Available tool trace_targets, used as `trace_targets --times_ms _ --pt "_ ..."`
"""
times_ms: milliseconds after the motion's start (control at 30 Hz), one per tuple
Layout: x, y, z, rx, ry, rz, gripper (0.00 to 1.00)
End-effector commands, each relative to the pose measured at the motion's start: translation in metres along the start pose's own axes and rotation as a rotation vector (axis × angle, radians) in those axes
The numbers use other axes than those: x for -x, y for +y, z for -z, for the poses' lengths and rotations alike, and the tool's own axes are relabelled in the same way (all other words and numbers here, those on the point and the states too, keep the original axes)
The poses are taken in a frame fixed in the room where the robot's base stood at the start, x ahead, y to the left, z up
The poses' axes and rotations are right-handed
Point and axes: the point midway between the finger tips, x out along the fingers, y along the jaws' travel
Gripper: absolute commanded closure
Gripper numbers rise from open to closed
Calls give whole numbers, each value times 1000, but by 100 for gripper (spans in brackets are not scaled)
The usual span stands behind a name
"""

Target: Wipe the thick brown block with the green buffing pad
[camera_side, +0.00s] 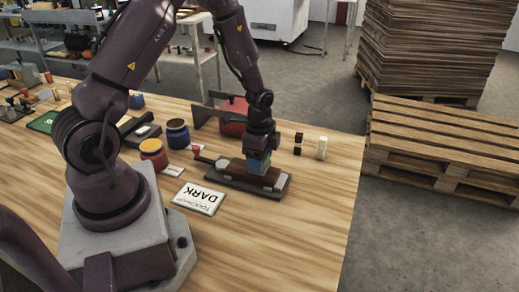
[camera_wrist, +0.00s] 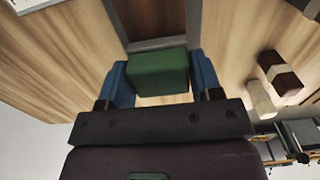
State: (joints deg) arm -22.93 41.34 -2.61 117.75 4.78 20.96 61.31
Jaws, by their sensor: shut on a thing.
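The green buffing pad (camera_wrist: 158,73) is a green block gripped between the blue fingers of my gripper (camera_wrist: 161,80) in the wrist view. In the side view my gripper (camera_side: 258,163) points down over the right part of the brown block (camera_side: 238,170), which lies in a long dark holder (camera_side: 218,178). The pad is at or just above the block there; whether it touches cannot be told. The wrist view shows part of the brown block (camera_wrist: 152,18) and the holder's dark edge (camera_wrist: 157,44) beyond the pad. The fingers hide part of the block in the side view.
A "TOUCHUP DARK" card (camera_side: 199,198) lies in front of the holder. A red-and-yellow jar (camera_side: 153,154) and a blue jar (camera_side: 177,134) stand to its left. A dark red block (camera_side: 298,147) and a cream block (camera_side: 321,148) stand to its right. The table's front right is clear.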

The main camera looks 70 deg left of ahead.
Motion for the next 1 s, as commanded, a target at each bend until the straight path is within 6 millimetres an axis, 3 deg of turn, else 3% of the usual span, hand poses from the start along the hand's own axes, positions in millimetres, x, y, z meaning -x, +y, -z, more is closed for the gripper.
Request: trace_targets --times_ms 67,500,900,1000 --pt "-12 0 -3 2 -2 -3 60" --pt "-11 0 -42 2 -1 0 63" --pt "-11 0 -1 -3 0 -1 63" --pt "-6 -1 0 1 0 0 63"
